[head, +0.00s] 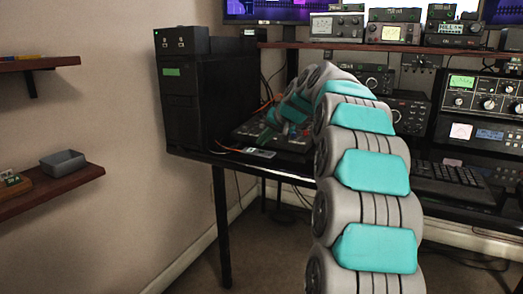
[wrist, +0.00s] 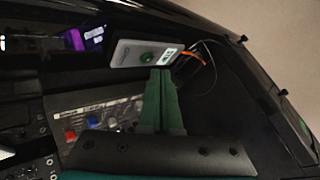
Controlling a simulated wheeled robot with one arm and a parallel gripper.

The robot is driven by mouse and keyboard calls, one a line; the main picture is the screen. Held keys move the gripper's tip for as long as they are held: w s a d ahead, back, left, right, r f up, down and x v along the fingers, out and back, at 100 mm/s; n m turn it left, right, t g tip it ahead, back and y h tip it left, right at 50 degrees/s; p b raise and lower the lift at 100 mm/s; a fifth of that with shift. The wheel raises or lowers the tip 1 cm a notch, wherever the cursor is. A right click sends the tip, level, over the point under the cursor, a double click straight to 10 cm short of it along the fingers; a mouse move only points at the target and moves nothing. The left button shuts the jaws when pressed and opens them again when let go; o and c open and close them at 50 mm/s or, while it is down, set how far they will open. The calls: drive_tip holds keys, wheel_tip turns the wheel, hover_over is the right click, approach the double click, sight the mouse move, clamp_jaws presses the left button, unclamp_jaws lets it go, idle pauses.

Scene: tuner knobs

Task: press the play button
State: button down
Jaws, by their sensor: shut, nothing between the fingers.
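A small light-grey device (wrist: 128,53) with a round green button (wrist: 147,57) and a white label at one end is in the wrist view. In the head view it appears as a pale flat piece (head: 259,153) near the desk's front edge. Its lettering is too small to read, so I cannot confirm a play mark. My gripper (wrist: 161,73) has green fingers, shut and empty. Its tips are beside the device's lower edge in the wrist view, just below and right of the green button. I cannot tell whether they touch. In the head view, my arm partly hides the gripper.
A control panel with red and blue knobs (wrist: 98,124) lies beside my gripper on the black desk (head: 215,160). A black tower (head: 190,95) stands at left. Orange wires (wrist: 190,55) run from the device. Radios (head: 462,98) and a keyboard (head: 448,180) are at right.

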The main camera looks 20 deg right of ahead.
drive_tip(key=shift+r+p, duration=1.65)
drive_tip(key=shift+r, duration=0.85)
drive_tip(key=s+a+f+n+g, duration=0.1)
drive_tip(key=s+a+f+g, duration=0.1)
drive_tip(key=s+a+f, duration=0.35)
drive_tip(key=s+a+f+n+g, duration=0.1)
drive_tip(key=s+a+f+g, duration=0.1)
drive_tip(key=s+a, duration=0.6)
drive_tip(key=s+a+f+n+g, duration=0.1)
drive_tip(key=s+a+f+g, duration=0.1)
drive_tip(key=s+a+f, duration=0.45)
drive_tip(key=s+f+n+g, duration=0.1)
drive_tip(key=s+f, duration=0.2)
drive_tip(key=s, duration=0.7)
drive_tip(key=s+f+n+g+h, duration=0.1)
drive_tip(key=s+f, duration=0.3)
drive_tip(key=s, duration=0.6)
drive_tip(key=s+f+n+g+h, duration=0.1)
drive_tip(key=s+f+g, duration=0.1)
drive_tip(key=s, duration=0.8)
drive_tip(key=shift+s+a+f+g, duration=0.3)
drive_tip(key=shift+s+f+g, duration=0.1)
drive_tip(key=shift+f, duration=0.35)
